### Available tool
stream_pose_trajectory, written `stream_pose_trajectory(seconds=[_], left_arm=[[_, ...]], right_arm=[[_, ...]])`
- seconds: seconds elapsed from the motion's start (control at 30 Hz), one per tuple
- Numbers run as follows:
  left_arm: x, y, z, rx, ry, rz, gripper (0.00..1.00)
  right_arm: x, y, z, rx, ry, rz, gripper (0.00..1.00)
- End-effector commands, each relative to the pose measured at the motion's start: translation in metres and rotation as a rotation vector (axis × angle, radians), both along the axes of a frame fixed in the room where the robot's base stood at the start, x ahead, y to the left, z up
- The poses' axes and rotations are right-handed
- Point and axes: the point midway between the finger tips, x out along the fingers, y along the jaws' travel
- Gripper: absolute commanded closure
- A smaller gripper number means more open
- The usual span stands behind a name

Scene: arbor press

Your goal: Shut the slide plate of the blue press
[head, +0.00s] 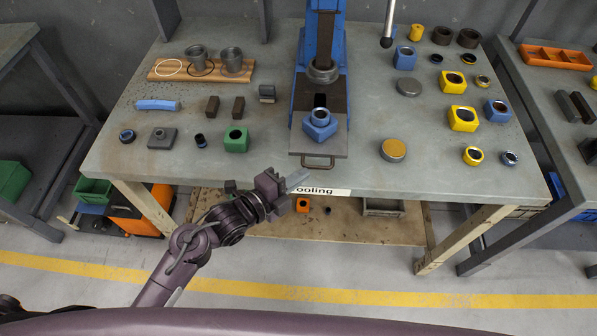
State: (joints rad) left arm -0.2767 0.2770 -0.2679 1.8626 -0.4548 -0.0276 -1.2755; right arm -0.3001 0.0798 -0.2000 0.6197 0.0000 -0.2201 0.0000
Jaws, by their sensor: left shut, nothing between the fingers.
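The blue press (325,40) stands at the back middle of the grey table. Its slide plate (300,143) sticks out at the front, close to the table's near edge, with a bar handle (318,166) on its front end. A blue block with a grey ring-shaped top (320,127) sits on the plate. A dark gap shows in the press bed behind the block. My left gripper (299,180) is shut and empty, just in front of the table edge, below and left of the handle. I cannot tell whether it touches the handle. My right gripper is not in view.
A lever with a dark knob (386,42) hangs right of the press. A green block (236,139) and small parts lie left; yellow and blue blocks and round discs (393,150) lie right. A wooden board (158,74) holds grey cups. A label (323,191) marks the front edge.

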Motion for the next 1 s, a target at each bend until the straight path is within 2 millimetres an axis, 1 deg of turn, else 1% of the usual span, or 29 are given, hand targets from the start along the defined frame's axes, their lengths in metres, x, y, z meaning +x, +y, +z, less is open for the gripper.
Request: stream_pose_trajectory(seconds=[0.1,0.37,0.47,0.57,0.8,1.0], left_arm=[[0.003,0.0,0.0,-0.001,-0.001,-0.001,1.0],[0.003,0.0,-0.001,-0.001,-0.001,0.0,1.0],[0.007,0.0,-0.002,0.0,-0.001,0.0,1.0],[0.021,0.0,-0.004,0.001,-0.004,-0.001,1.0],[0.075,0.001,-0.006,-0.001,-0.006,-0.001,1.0],[0.118,0.001,-0.007,0.0,-0.004,0.0,1.0]], right_arm=[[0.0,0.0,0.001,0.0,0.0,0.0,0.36],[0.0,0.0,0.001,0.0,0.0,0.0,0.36],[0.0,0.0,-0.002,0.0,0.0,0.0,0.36],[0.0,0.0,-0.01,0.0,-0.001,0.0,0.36],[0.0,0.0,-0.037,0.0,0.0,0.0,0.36],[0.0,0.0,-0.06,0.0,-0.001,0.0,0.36]])
